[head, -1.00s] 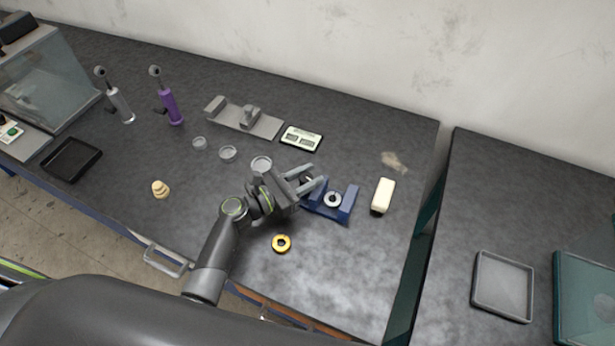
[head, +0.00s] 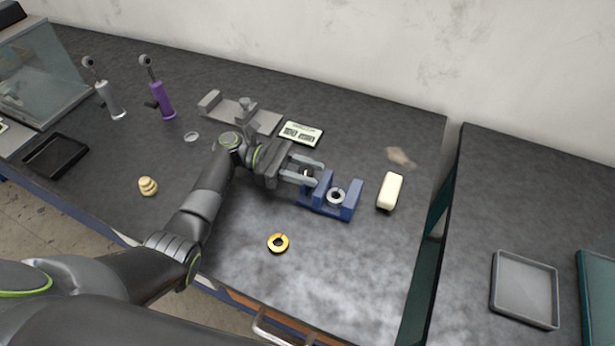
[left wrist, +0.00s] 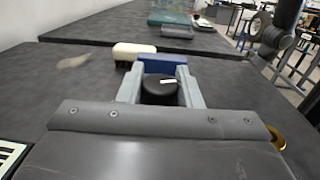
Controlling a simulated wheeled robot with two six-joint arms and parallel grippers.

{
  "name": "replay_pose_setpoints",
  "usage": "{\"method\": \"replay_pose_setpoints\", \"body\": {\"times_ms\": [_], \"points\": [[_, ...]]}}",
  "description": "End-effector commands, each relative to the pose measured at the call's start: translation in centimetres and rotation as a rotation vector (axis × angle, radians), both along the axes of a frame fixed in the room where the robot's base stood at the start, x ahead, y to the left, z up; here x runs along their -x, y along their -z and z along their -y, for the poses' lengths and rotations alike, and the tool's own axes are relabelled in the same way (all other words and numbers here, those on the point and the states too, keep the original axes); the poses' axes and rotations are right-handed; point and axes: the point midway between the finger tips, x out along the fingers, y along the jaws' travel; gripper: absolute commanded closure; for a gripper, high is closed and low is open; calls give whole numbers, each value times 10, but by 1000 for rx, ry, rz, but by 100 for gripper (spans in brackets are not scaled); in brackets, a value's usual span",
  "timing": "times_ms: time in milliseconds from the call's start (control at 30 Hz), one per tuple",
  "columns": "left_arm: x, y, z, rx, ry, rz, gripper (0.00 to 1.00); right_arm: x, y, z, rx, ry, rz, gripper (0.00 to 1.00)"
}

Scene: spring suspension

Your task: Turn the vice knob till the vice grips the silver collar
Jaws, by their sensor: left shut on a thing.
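The blue vice (head: 346,211) stands on the dark bench, right of my left gripper. The silver collar (head: 336,195) sits upright between its jaws; I cannot tell whether both jaws touch it. My left gripper (head: 312,171) reaches in from the left and is shut on the vice knob. In the left wrist view the black knob (left wrist: 160,92) with a white mark lies between the two grey fingers, and the blue vice (left wrist: 160,63) shows behind it. The collar is hidden there. My right gripper is not in view.
A gold split collar (head: 278,243) lies in front of the vice. A cream block (head: 390,191) stands to its right. A display panel (head: 300,133) and a grey fixture (head: 240,115) lie behind. A gap separates the right-hand bench, which holds a grey tray (head: 524,290).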

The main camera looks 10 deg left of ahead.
Motion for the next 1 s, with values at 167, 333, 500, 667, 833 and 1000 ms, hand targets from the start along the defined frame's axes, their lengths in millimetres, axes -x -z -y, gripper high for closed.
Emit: {"method": "replay_pose_setpoints", "body": {"times_ms": [167,333,500,667,833,1000], "points": [[-1,2,0,1,131,3,91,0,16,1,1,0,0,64],[0,1,0,2,221,3,91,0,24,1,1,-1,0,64],[0,0,0,0,277,2,91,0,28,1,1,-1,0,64],[1,0,0,0,302,2,91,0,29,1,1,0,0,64],[1,-1,0,0,307,2,91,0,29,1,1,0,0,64],[1,-1,0,0,307,2,91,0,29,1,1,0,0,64]]}}
